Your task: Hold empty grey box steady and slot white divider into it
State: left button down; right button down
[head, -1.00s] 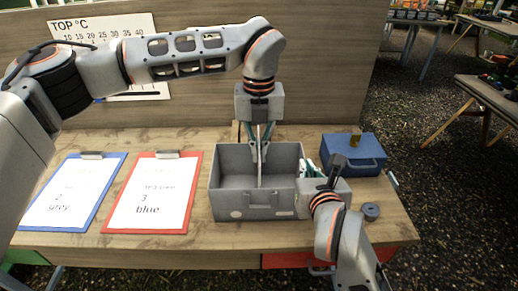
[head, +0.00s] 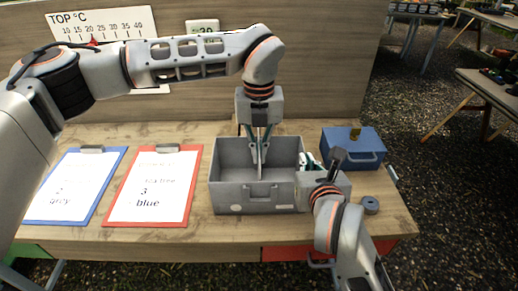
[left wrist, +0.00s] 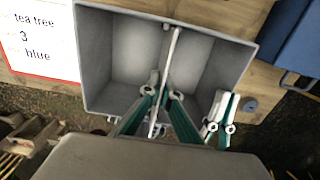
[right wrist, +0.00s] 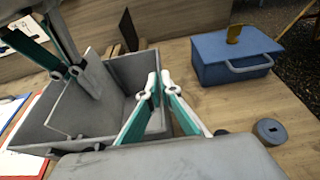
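The grey box (head: 229,195) stands on the table; it also shows in the left wrist view (left wrist: 110,50) and the right wrist view (right wrist: 60,122). The white divider (left wrist: 176,50) stands edge-up across the middle of the box, between its front and back walls. My left gripper (head: 262,147) points down into the box, its fingers closed on the divider's top edge from both sides. My right gripper (right wrist: 159,82) is at the box's right wall, with its fingers closed about the rim. The divider's lower edge is hard to make out.
A blue toolbox (head: 352,149) stands behind and right of the grey box. A small grey ring (head: 371,205) lies by the right edge. Red (head: 151,187) and blue (head: 78,187) clipboards lie on the left. A panel with charts (head: 103,26) rises behind the table.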

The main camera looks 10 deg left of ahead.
pick_arm(q)
jog(key=shift+f, duration=0.15)
jog(key=c, duration=2.2)
grip_release()
notch_tip(320, 180, up, 12)
jog(key=shift+r, duration=0.1)
